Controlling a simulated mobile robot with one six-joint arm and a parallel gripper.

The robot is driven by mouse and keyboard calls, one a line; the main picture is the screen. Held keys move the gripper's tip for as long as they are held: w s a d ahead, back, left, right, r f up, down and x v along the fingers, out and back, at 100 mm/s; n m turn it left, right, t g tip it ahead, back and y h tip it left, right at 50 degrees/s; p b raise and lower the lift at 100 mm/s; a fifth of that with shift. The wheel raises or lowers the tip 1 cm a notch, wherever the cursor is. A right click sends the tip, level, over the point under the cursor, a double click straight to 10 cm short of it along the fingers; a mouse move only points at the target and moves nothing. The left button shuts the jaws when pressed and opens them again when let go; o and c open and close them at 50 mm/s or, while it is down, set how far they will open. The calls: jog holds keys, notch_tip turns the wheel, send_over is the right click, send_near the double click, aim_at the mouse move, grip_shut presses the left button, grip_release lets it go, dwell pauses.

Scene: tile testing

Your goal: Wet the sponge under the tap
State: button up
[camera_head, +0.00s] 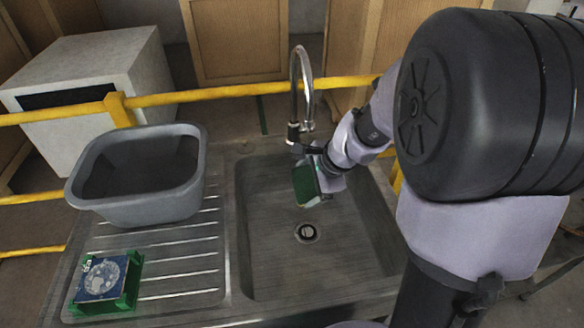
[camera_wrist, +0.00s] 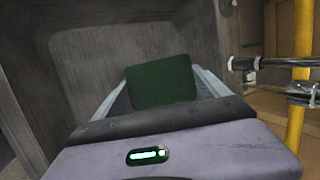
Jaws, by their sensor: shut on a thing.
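A green sponge (camera_head: 306,184) with a yellowish lower edge is held by my gripper (camera_head: 318,176) over the sink basin (camera_head: 270,225). My gripper is shut on it. In the wrist view the sponge's dark green face (camera_wrist: 162,82) shows between the two fingers (camera_wrist: 165,95). The chrome tap (camera_head: 305,80) stands at the back of the sink, its tall curved spout just above and behind the sponge. I cannot see any water running, and I cannot tell whether the sponge is exactly under the outlet.
A grey washing-up tub (camera_head: 140,205) stands on the draining board (camera_head: 190,265) at left. A blue tile in a green holder (camera_head: 105,285) lies in front of it. A yellow rail (camera_head: 220,92) runs behind the sink. The basin floor around the drain (camera_head: 307,232) is clear.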

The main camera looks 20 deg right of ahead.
jog(key=w+d+f, duration=0.1)
jog(key=w+d, duration=0.2)
jog(key=w, duration=0.2)
jog(key=shift+w+d+f+p, duration=0.15)
jog(key=shift+w+p, duration=0.1)
jog(key=shift+p, duration=0.05)
jog(key=shift+s+a+b, duration=0.45)
jog(key=shift+s+a, duration=0.2)
jog(key=shift+s, duration=0.5)
jog(key=shift+s+a+b, duration=0.4)
jog(key=shift+s+a, duration=0.3)
jog(key=shift+s, duration=0.5)
jog(key=shift+s+a+b, duration=0.45)
jog(key=shift+s+a, duration=0.2)
jog(key=shift+s, duration=0.5)
jog(key=s+a+r+p, duration=0.2)
jog(key=s+r+p, duration=0.1)
jog(key=s+r, duration=0.1)
jog(key=shift+s+a, duration=0.15)
jog(key=shift+a, duration=0.1)
